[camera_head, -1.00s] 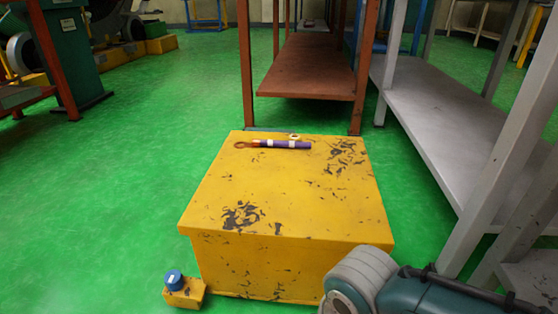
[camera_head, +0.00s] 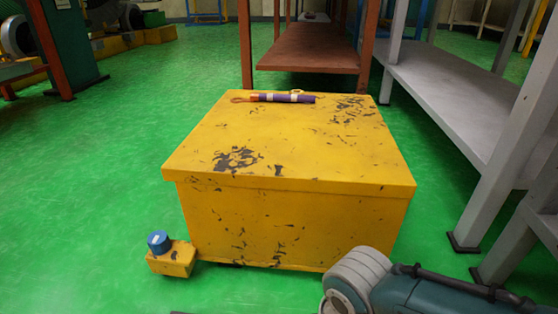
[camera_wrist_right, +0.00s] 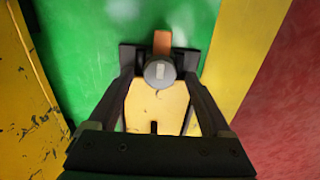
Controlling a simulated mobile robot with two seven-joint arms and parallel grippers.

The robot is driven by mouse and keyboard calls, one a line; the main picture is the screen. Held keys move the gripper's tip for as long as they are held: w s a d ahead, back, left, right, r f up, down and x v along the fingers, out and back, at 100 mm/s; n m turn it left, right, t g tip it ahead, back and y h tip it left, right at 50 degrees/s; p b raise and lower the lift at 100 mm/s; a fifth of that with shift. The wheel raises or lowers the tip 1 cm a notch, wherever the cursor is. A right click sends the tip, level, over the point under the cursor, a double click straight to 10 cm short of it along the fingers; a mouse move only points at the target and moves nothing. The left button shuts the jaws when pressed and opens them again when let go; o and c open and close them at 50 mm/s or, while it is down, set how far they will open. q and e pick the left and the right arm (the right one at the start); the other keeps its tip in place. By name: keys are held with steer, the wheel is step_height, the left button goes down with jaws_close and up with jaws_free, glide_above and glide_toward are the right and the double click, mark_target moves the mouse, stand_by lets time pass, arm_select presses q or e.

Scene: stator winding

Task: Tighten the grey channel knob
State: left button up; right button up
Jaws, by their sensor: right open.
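In the right wrist view, a round grey knob (camera_wrist_right: 160,73) with a pale rectangular mark on its top sits on a yellow part (camera_wrist_right: 157,105). My right gripper (camera_wrist_right: 159,60) is open, with its dark fingers on either side of the knob. I cannot tell whether the fingers touch it. An orange piece shows just beyond the knob. In the head view only a link of my right arm shows at the bottom right, and I do not see the grey knob there. My left gripper is in neither current view.
A worn yellow box (camera_head: 300,220) stands on the green floor, with a purple and orange rod-like item (camera_head: 283,97) on top. A blue knob (camera_head: 159,242) sits on a small yellow block (camera_head: 178,262) at its left front.

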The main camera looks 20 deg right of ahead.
steer(key=shift+f, duration=0.55)
jaws_close()
